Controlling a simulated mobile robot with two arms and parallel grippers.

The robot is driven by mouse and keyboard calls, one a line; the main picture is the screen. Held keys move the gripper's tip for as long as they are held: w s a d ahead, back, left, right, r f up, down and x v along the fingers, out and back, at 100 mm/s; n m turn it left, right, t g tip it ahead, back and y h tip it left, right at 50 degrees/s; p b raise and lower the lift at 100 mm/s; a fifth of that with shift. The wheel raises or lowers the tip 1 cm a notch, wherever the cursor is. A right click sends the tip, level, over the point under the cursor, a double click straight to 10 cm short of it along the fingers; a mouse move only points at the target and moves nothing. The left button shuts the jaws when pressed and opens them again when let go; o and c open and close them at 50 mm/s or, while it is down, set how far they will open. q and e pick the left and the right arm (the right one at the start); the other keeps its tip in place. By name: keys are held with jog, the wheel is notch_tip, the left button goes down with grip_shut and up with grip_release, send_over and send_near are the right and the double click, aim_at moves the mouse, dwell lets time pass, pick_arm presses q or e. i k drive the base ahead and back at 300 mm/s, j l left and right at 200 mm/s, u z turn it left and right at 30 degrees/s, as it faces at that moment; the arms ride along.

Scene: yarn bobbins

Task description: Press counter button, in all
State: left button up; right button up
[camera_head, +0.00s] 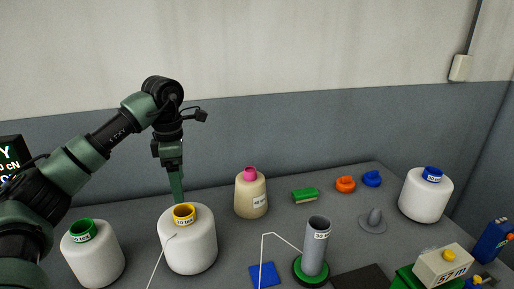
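The counter (436,267) is a cream box on a green base at the lower right. A yellow button (449,255) sits on its top, and its front reads about "52 m". My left gripper (177,197) points down at the left, over or behind the white bobbin with the yellow top, far from the counter. Its fingers show as one narrow green shape, so I cannot tell whether they are apart. My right gripper is not in view.
White bobbins with green (95,258), yellow (188,245) and blue (426,197) tops and a beige cone (251,196) stand on the grey table. A grey tube (315,250) stands on a green disc near a thread guide wire. A blue device (490,241) is at the right edge.

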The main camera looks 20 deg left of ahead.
aim_at(448, 255)
jog(key=k+l, duration=0.5)
jog(key=l, duration=0.15)
jog(key=k+l, duration=0.5)
jog(key=l, duration=0.15)
jog(key=k+l, duration=0.55)
jog(key=l, duration=0.1)
